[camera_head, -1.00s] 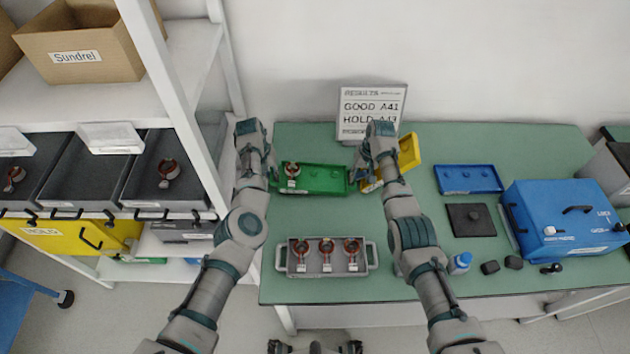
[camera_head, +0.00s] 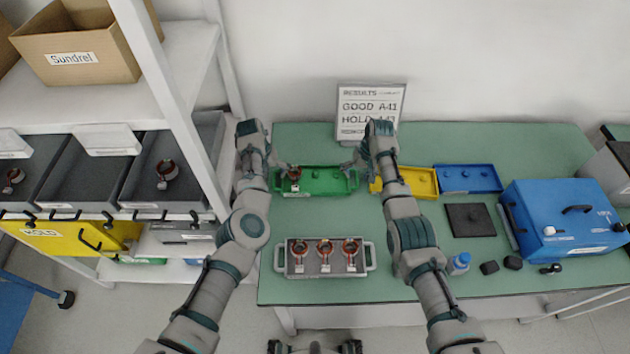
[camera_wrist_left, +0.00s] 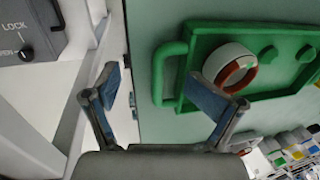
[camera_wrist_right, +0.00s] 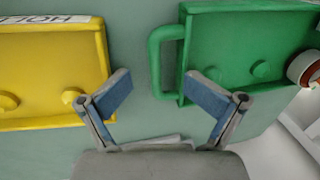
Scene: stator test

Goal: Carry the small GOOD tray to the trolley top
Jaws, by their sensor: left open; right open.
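The green tray (camera_head: 322,188) lies on the bench and holds one copper-wound stator (camera_head: 294,178) near its left end. My left gripper (camera_head: 279,167) is open by the tray's left end. In the left wrist view the tray's left handle (camera_wrist_left: 158,75) lies ahead, between the spread fingers. My right gripper (camera_head: 354,164) is open by the tray's right end. In the right wrist view that end's handle (camera_wrist_right: 156,62) lies ahead, between the open fingers. Neither gripper visibly touches the tray. A blue wheeled frame (camera_head: 22,305), possibly the trolley, is partly in view at lower left.
A yellow HOLD tray (camera_head: 422,190) sits close right of the green tray, partly behind my right arm, with a blue tray (camera_head: 470,186) beside it. A grey tray (camera_head: 324,272) with three stators lies in front. A results sign (camera_head: 370,105) stands behind. Shelving (camera_head: 190,130) rises at left.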

